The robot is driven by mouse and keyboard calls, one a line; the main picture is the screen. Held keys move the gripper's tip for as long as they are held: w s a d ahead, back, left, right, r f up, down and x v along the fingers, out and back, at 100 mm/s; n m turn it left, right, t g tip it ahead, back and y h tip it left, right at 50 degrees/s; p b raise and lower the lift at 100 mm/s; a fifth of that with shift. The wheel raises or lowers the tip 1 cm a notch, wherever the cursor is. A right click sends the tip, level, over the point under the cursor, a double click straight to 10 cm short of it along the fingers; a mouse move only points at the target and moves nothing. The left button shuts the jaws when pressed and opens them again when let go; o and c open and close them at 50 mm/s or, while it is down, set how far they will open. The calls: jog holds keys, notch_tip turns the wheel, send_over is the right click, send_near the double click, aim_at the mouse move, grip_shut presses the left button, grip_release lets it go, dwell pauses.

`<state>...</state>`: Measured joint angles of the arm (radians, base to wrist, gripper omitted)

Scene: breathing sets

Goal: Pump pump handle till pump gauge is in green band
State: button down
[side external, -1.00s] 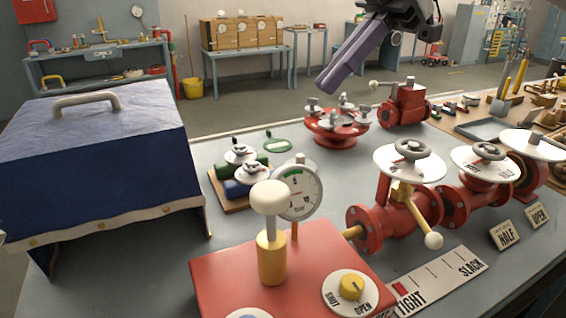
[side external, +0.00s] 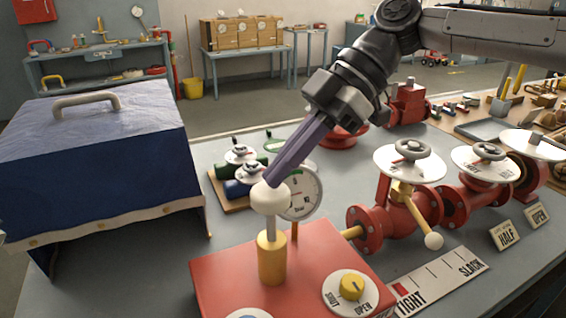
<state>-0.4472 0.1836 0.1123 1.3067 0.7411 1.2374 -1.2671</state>
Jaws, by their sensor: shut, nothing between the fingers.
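The pump handle is a white knob (side external: 270,198) on a grey rod rising from a yellow cylinder (side external: 272,258) on a red box (side external: 215,280). The knob is up, with a length of rod showing. My gripper (side external: 272,182) has its long purple fingers shut and slanting down to the left. The fingertips are at the top of the knob and appear to touch it. The round white pump gauge (side external: 304,192) stands just behind the knob.
A yellow shut/open dial (side external: 351,287) sits on the red box, its pointer between the marks. A red pipe with valves (side external: 420,208) runs to the right. A blue covered box (side external: 95,150) stands at the left. Small cylinders (side external: 240,178) lie behind the pump.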

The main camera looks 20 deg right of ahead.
aim_at(284, 197)
jog(key=shift+f, duration=0.1)
jog(key=shift+f, duration=2.45)
jog(key=r, duration=0.5)
jog(key=shift+w+d, duration=0.1)
jog(key=shift+d, duration=0.2)
jog(key=v, duration=0.9)
jog(key=shift+r, duration=0.15)
